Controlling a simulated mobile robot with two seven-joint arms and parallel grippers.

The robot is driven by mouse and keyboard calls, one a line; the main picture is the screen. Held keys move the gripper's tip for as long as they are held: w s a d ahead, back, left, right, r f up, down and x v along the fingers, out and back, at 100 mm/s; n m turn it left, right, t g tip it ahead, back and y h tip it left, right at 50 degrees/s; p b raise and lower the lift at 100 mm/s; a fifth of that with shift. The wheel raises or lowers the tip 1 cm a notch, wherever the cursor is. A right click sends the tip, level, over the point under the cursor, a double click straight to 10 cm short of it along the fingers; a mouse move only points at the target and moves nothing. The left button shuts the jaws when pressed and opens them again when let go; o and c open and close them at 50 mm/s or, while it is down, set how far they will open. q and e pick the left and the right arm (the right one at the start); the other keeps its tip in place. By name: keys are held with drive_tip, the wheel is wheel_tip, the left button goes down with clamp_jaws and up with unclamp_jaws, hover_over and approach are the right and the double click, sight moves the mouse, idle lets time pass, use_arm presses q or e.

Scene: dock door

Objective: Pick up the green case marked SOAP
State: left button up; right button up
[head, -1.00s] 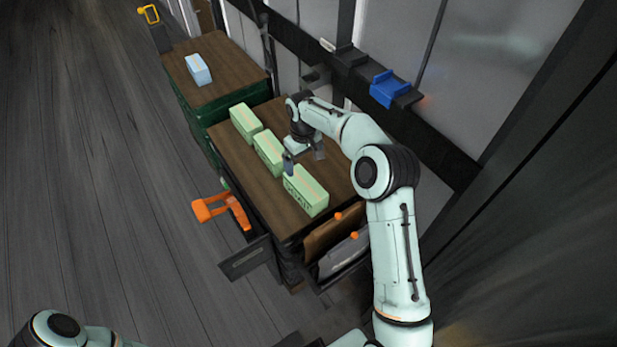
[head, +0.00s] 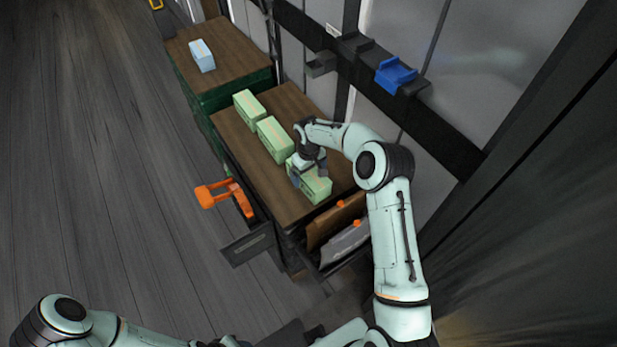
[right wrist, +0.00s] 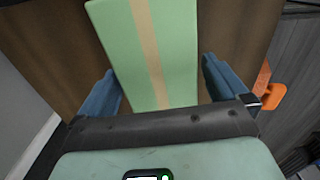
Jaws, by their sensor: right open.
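Three green cases with a tan stripe along the top stand in a row on the wooden top of the nearer cart (head: 290,98): a far one (head: 249,105), a middle one (head: 274,140) and a near one (head: 319,189). I cannot read their lettering now, so I cannot tell which is marked SOAP. My right gripper (head: 309,177) is over the near case and hides part of it. In the right wrist view, the blue fingers of my right gripper (right wrist: 161,90) are apart, with a green case (right wrist: 178,45) between them. My left arm shows at the bottom left; its fingers are out of view.
A second cart (head: 235,45) behind carries a pale blue box (head: 202,55). An orange handle (head: 222,196) sticks out left of the near cart. A blue holder (head: 395,75) sits on the dark wall rail to the right. The floor at left is clear.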

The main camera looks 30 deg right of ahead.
drive_tip(key=shift+w+f, duration=0.1)
drive_tip(key=shift+f, duration=0.4)
drive_tip(key=c, duration=1.5)
drive_tip(key=shift+r, duration=0.15)
drive_tip(key=shift+c, duration=1.3)
